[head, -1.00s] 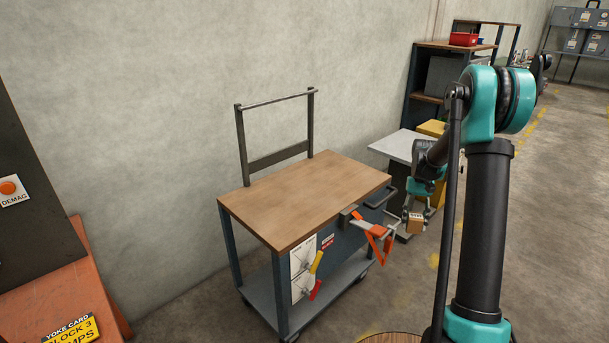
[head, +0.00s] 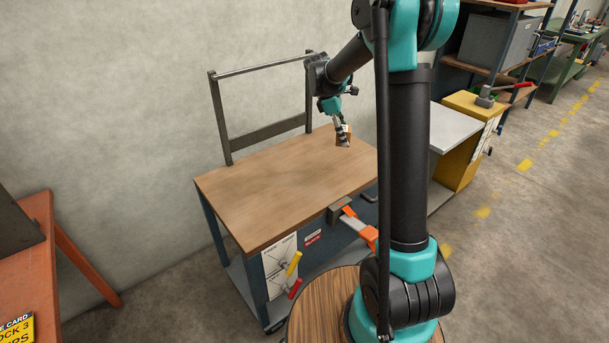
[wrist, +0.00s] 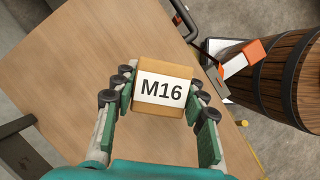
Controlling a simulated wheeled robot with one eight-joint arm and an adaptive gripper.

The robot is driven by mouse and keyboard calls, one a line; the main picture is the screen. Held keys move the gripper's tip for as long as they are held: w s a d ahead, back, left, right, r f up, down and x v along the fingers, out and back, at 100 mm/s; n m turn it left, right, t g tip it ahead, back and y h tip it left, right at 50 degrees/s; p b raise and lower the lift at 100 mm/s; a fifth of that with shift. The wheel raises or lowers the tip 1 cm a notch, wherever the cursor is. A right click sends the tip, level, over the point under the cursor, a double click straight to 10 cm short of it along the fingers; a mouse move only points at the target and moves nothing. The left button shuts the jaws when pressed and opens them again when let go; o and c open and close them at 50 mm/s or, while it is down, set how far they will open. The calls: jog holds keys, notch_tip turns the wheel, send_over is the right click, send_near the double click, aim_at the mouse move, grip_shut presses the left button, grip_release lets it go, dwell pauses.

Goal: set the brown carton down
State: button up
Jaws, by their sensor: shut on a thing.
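The brown carton (head: 345,138) is small and boxy, with a white label reading M16 that shows in the wrist view (wrist: 162,90). My gripper (head: 341,131) is shut on the carton, with a finger on each side of it in the wrist view (wrist: 163,95). The carton is over the far right part of the wooden top of the trolley (head: 265,190). I cannot tell whether its underside touches the wood. The trolley top is otherwise bare.
A metal push frame (head: 265,130) rises at the trolley's back edge. A wooden barrel (wrist: 290,75) stands close by in the wrist view.

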aim_at(339, 170)
jog(key=r+n+t, duration=0.1)
jog(key=r+n, duration=0.1)
jog(key=r+n+t, duration=0.1)
jog(key=r+n, duration=0.1)
jog(key=n, duration=0.1)
jog(key=a+r+n+t, duration=0.1)
jog(key=r+n, duration=0.1)
jog(key=shift+w+a+n+y, duration=0.1)
jog(key=shift+w+n+y, duration=0.1)
jog(key=shift+n+y, duration=0.15)
jog(key=shift+a+r+n, duration=0.15)
jog(key=shift+r+n, duration=0.2)
jog(key=shift+n, duration=0.4)
notch_tip(339, 170, down, 20)
jog(key=shift+r, duration=0.1)
jog(key=o, duration=1.4)
